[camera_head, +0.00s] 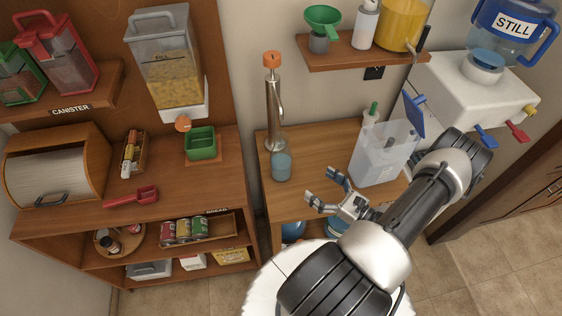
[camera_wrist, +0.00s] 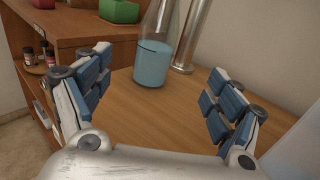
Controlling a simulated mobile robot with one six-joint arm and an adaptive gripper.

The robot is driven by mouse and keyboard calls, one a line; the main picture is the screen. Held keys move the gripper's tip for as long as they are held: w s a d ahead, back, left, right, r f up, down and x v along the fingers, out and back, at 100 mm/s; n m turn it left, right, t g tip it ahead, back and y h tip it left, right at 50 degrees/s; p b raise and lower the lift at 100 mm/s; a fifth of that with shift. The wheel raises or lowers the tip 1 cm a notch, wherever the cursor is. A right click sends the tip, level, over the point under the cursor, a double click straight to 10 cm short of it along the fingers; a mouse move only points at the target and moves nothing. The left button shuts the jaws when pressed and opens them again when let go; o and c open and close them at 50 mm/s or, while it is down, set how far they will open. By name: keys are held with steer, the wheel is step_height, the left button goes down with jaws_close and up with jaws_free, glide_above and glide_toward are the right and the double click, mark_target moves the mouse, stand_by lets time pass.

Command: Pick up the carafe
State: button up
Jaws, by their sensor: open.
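The carafe (camera_head: 281,168) is a clear glass vessel with light blue water in its lower part, and it stands upright on the wooden table. In the wrist view the carafe (camera_wrist: 152,63) is beyond my fingers, between them, and its top is cut off by the frame edge. My gripper (camera_head: 320,184) is open and empty, with its fingers pointing toward the carafe from the right. In the wrist view the two blue-padded fingers of my gripper (camera_wrist: 158,70) are spread wide, with bare tabletop between them. They appear apart from the carafe.
A metal pump column with an orange top (camera_head: 272,100) stands just behind the carafe. A clear bin with a blue lid (camera_head: 384,155) stands at the table's right. A wooden shelf unit (camera_head: 75,223) with a green box (camera_head: 201,143) is at left. The tabletop (camera_head: 325,145) between is clear.

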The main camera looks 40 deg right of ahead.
mark_target(290, 165)
steer(key=w, duration=0.3)
steer(key=w+a, duration=0.1)
steer(key=w, duration=0.3)
steer(key=w+b, duration=0.1)
steer(key=w, duration=0.3)
steer(key=shift+a, duration=0.25)
steer(key=w, duration=0.3)
steer(key=w+a+b, duration=0.1)
steer(key=w, duration=0.1)
steer(key=c, duration=1.7)
